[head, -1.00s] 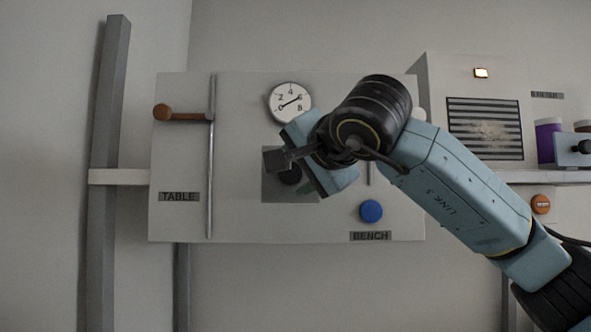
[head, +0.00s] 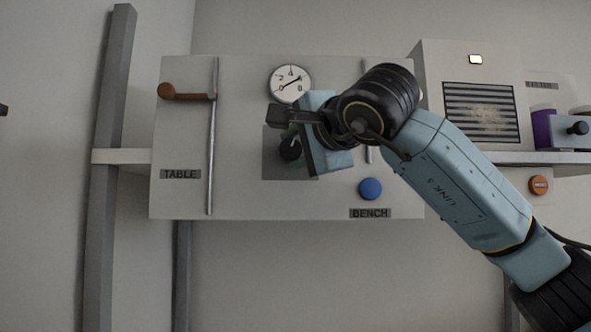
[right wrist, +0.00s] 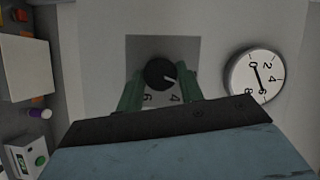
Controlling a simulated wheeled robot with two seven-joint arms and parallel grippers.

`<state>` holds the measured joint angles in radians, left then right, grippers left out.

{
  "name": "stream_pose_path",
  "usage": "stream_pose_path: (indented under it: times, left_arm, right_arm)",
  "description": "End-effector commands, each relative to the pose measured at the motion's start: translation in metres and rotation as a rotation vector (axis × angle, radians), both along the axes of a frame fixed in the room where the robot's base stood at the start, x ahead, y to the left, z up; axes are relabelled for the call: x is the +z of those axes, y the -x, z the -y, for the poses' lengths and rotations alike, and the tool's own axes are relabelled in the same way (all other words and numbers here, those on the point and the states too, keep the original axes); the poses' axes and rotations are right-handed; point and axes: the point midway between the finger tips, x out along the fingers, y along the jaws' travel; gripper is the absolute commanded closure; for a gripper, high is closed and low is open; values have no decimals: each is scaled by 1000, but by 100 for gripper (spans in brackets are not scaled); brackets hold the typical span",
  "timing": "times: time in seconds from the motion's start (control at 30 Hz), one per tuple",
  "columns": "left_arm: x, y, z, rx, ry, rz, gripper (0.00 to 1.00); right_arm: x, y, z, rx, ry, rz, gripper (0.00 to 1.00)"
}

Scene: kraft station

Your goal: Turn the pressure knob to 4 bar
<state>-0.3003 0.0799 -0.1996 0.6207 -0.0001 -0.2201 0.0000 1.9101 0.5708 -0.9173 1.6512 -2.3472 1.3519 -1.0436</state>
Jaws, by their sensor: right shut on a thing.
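The pressure knob (right wrist: 152,74) is round and black with a white mark, on a grey plate (right wrist: 189,50). In the right wrist view the mark points right and slightly down; a 4 shows below right and a 6 below left. My right gripper (right wrist: 158,91) has its green fingers on either side of the knob, shut on it. In the head view the knob (head: 289,150) is partly hidden by the gripper (head: 293,142). The round gauge (head: 290,84) above has a needle lying along the 0-to-6 line; which end is the tip I cannot tell.
On the panel are a brown-knobbed lever (head: 185,94) at left and a blue button (head: 370,188) above the BENCH label. A shelf (head: 558,157) with jars stands at right. A dark piece (head: 3,110) at the left edge is too cut off to identify.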

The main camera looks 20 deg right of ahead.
Motion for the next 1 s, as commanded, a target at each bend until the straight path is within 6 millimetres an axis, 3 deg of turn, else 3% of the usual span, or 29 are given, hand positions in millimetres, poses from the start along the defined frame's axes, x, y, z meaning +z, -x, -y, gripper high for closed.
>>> stream_pose_path:
  times: [0.03,0.1,0.5,1.0]
  left_arm:
    - [-16,0,0,0,0,0,100]
    - [-27,0,0,0,0,0,100]
    - [-82,0,0,0,0,0,100]
    - [-110,0,0,0,1,0,100]
  right_arm:
    - [-8,0,0,1,-42,15,86]
    - [-8,0,-1,1,-107,32,86]
    - [-10,0,-2,1,-444,128,86]
    - [-7,-1,-2,-1,-653,187,86]
